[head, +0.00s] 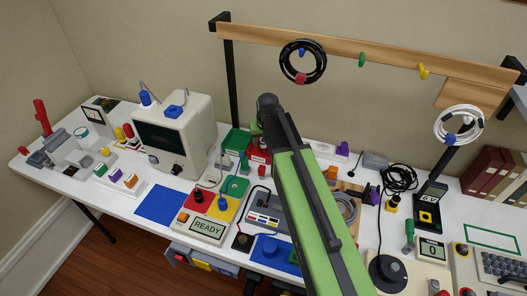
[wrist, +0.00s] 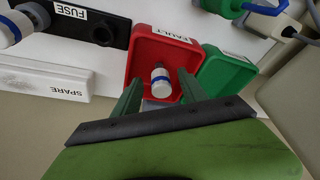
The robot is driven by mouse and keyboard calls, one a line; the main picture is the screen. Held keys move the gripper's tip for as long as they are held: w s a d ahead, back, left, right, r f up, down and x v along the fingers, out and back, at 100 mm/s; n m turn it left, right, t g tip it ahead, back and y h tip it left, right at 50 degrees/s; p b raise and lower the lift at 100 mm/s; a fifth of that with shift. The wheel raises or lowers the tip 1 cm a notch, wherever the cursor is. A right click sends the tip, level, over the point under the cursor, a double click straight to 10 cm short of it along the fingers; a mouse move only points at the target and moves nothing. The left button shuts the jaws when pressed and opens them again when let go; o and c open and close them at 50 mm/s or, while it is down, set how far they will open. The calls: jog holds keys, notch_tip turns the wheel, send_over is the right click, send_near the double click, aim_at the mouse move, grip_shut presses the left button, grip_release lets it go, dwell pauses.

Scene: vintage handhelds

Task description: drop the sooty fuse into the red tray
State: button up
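The red tray (wrist: 142,52), labelled FAULT, is in the upper middle of the wrist view. In the head view the red tray (head: 260,157) is partly hidden by my arm. Gaps show between the fuse and both fingers. The gripper is not clear in the head view.
A green tray (wrist: 225,75) adjoins the red tray on the right. A black FUSE holder (wrist: 80,37) is at upper left, with another blue-banded white fuse (wrist: 12,30) at its left end. A white SPARE block (wrist: 45,82) lies below it. Cables run at upper right.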

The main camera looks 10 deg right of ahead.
jog(key=p+v, duration=0.7)
jog(key=shift+r, duration=0.3)
jog(key=shift+s, duration=0.1)
jog(key=s+f+g, duration=0.1)
jog(key=s+g, duration=0.2)
jog(key=s, duration=1.3)
jog(key=shift+s+d, duration=0.15)
jog(key=shift+s, duration=0.1)
jog(key=shift+f, duration=0.1)
